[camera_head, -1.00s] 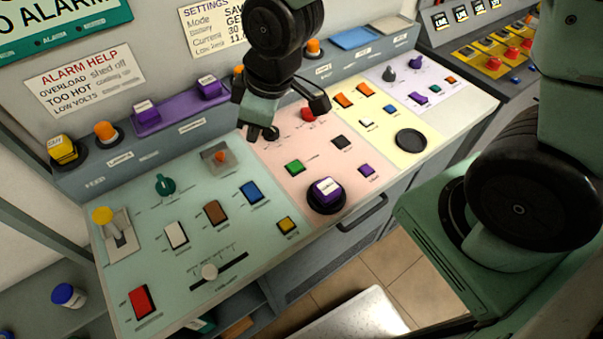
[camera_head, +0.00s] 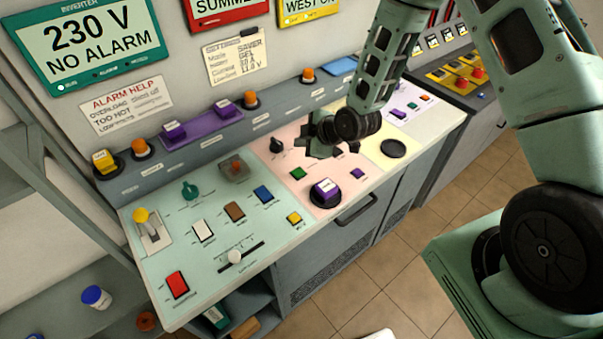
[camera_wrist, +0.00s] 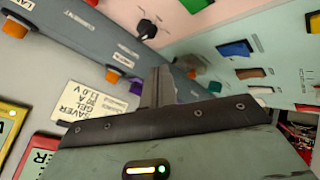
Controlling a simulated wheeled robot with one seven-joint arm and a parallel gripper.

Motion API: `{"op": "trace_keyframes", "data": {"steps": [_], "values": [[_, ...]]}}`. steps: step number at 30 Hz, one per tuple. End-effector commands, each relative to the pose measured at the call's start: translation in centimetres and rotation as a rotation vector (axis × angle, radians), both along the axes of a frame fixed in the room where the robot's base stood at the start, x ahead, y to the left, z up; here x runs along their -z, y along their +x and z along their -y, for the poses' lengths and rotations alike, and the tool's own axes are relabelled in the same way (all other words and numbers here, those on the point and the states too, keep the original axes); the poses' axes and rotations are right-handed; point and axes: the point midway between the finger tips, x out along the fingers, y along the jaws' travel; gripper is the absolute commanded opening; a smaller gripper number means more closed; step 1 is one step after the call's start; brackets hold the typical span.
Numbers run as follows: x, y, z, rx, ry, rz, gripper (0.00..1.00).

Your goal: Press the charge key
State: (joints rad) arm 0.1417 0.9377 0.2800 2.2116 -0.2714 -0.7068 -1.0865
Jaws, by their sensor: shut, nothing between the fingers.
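The sloping control panel has a green section (camera_head: 165,262), a pink section (camera_head: 268,156) and a yellow section (camera_head: 402,134). Coloured keys on it include red (camera_head: 177,284), white (camera_head: 203,231), brown (camera_head: 235,211), blue (camera_head: 263,194), small yellow (camera_head: 294,218), green (camera_head: 298,174) and purple (camera_head: 357,173). Their labels are too small to read, so I cannot tell which is the charge key. My gripper (camera_head: 316,148) is shut and empty over the pink section, right of a black knob (camera_head: 277,145), hiding part of that section. In the wrist view its fingers (camera_wrist: 158,88) point toward the panel.
A yellow-knobbed lever (camera_head: 142,217) and a slider (camera_head: 235,256) stand on the green section. A raised ledge with orange buttons (camera_head: 250,98) runs behind. Tiled floor (camera_head: 420,240) lies in front.

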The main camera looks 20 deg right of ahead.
Motion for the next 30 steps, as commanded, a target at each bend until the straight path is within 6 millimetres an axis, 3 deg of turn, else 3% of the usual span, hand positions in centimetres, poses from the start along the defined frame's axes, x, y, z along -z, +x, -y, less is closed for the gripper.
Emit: {"op": "trace_keyframes", "data": {"steps": [8, 14, 30], "values": [[0.1, 0.0, 0.0, 0.001, 0.000, -0.002, 0.00], [1.3, 0.0, 0.0, 0.002, 0.001, -0.003, 0.00], [8.3, 0.0, 0.0, 0.001, 0.000, -0.002, 0.00]]}}
